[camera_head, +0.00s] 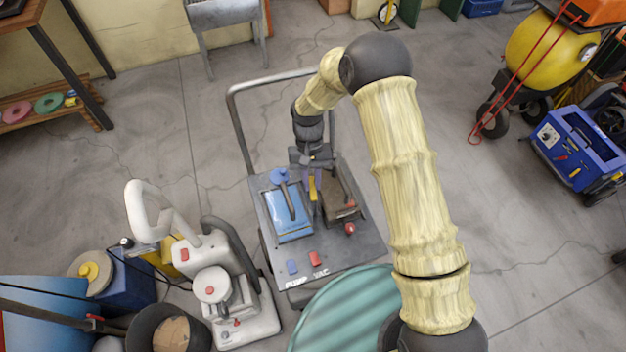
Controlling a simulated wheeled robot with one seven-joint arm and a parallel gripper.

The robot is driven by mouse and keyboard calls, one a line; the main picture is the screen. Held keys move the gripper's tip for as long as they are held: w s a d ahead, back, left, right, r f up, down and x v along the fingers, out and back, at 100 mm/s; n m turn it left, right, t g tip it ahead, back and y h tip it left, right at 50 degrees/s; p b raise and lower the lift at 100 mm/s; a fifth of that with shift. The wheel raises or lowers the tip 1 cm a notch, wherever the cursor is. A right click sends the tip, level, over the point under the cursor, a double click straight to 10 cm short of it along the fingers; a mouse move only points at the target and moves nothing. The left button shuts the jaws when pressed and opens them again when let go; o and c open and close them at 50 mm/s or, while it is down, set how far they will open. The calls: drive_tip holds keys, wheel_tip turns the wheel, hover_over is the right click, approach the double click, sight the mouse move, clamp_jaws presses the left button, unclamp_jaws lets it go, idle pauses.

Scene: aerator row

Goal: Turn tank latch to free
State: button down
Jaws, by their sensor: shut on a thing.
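A grey cart top (335,262) carries a blue tank (288,222) on its left and a dark brown box (342,212) on its right. A dark lever with a round blue knob (279,175) lies over the blue tank. A narrow yellow piece (312,188), perhaps the tank latch, stands between the tank and the box. My gripper (313,178) reaches down from the back of the cart and is shut on this yellow piece. The fingertips and the exact contact are small and partly hidden. I cannot tell which way the latch is turned.
A blue switch (292,267) and a red switch (315,258) sit at the cart's front, marked PUMP and VAC. A red knob (350,229) is beside the brown box. A metal handle (236,120) rises behind. A white machine (240,300) stands close left.

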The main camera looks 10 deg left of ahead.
drive_tip(key=shift+a+n+t+h, duration=0.15)
drive_tip(key=shift+n+t+h, duration=0.2)
drive_tip(key=shift+n, duration=0.85)
drive_tip(key=c, duration=1.4)
unclamp_jaws()
drive_tip(key=shift+o, duration=0.2)
drive_tip(key=b+v, duration=0.2)
drive_tip(key=v, duration=1.5)
drive_tip(key=shift+r+b, duration=0.15)
drive_tip(key=shift+b, duration=0.15)
drive_tip(key=shift+a, duration=0.1)
